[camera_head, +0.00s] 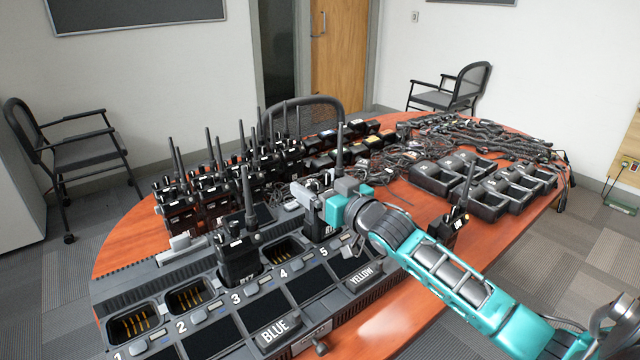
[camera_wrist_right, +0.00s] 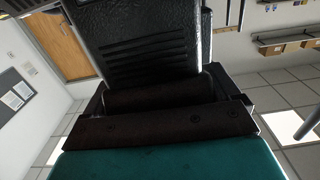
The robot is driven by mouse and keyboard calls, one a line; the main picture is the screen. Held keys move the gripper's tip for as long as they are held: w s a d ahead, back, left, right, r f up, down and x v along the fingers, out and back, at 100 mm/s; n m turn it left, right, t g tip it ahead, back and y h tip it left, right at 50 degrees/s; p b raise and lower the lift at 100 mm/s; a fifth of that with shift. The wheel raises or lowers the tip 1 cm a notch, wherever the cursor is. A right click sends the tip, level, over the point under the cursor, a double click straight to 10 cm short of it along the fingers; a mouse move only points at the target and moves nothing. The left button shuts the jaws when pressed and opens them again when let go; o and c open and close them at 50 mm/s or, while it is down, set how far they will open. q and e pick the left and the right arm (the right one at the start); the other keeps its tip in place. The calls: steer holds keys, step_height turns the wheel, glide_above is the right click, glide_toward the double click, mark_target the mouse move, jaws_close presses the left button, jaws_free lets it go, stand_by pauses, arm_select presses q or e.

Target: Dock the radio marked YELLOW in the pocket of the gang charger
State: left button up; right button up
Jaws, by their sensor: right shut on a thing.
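The gang charger (camera_head: 215,343) runs along the table's near edge. Its pockets 1 (camera_head: 135,324), 2 (camera_head: 187,297) and 4 (camera_head: 284,250) look empty, with gold contacts showing. A black radio (camera_head: 237,262) stands in pocket 3. Plates reading YELLOW (camera_head: 364,276) and BLUE (camera_head: 276,331) lie on the charger's front. My right gripper (camera_head: 338,205) is shut on an upright black radio (camera_head: 316,226) over pocket 5; its black body fills the top of the right wrist view (camera_wrist_right: 150,45). I cannot read its marking or tell whether its foot is inside the pocket. My left gripper is not in view.
Rows of black radios (camera_head: 205,190) stand behind the charger. Another radio (camera_head: 447,230) stands on the table right of it, beside my right arm. Empty single chargers (camera_head: 487,202) and tangled cables (camera_head: 470,135) cover the far right. Some bare wood shows at front right.

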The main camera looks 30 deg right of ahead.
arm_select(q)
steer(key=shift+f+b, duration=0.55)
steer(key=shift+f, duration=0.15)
arm_select(e)
steer(key=shift+f, duration=1.1)
steer(key=o, duration=1.5)
steer(key=shift+o, duration=0.2)
steer(key=shift+f, duration=0.1)
steer(key=shift+s, duration=0.65)
arm_select(q)
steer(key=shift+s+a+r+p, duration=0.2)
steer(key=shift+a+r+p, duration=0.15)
steer(key=shift+p, duration=0.4)
arm_select(e)
steer(key=s+d, duration=0.1)
steer(key=s, duration=1)
steer(key=shift+s, duration=0.3)
